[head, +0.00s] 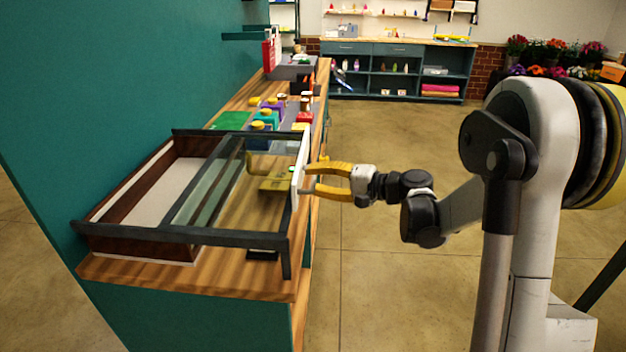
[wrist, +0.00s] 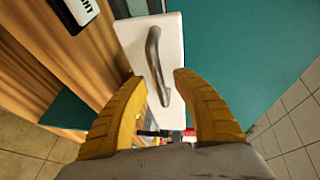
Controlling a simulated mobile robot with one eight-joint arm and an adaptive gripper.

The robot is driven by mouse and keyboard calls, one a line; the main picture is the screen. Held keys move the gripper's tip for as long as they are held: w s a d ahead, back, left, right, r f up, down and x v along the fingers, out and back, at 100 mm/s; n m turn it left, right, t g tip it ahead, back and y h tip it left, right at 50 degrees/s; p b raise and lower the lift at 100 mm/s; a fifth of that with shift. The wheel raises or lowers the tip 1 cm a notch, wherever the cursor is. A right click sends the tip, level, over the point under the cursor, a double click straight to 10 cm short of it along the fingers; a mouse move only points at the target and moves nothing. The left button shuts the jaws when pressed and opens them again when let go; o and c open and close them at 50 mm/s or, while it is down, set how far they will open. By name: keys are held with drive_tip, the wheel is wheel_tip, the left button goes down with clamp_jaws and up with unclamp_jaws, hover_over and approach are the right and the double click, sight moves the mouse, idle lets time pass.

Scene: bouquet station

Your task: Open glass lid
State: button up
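A dark-framed case with a glass lid (head: 212,190) lies on the wooden counter, at the left in the head view. A white plate (head: 300,167) stands at the lid's right edge; it also shows in the wrist view (wrist: 172,32). The plate carries a curved grey handle (wrist: 153,58). My gripper (head: 307,178) is at the plate with its yellow fingers spread. In the wrist view, my gripper (wrist: 160,78) has the lower part of the handle between its fingertips, with visible gaps on both sides. Whether the fingertips touch the plate is unclear.
Colored containers with yellow tops (head: 262,120) stand on the counter behind the case. The tiled floor (head: 375,290) right of the counter is clear.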

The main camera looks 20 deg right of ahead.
drive_tip(key=v, duration=1.1)
drive_tip(key=shift+s+d, duration=0.1)
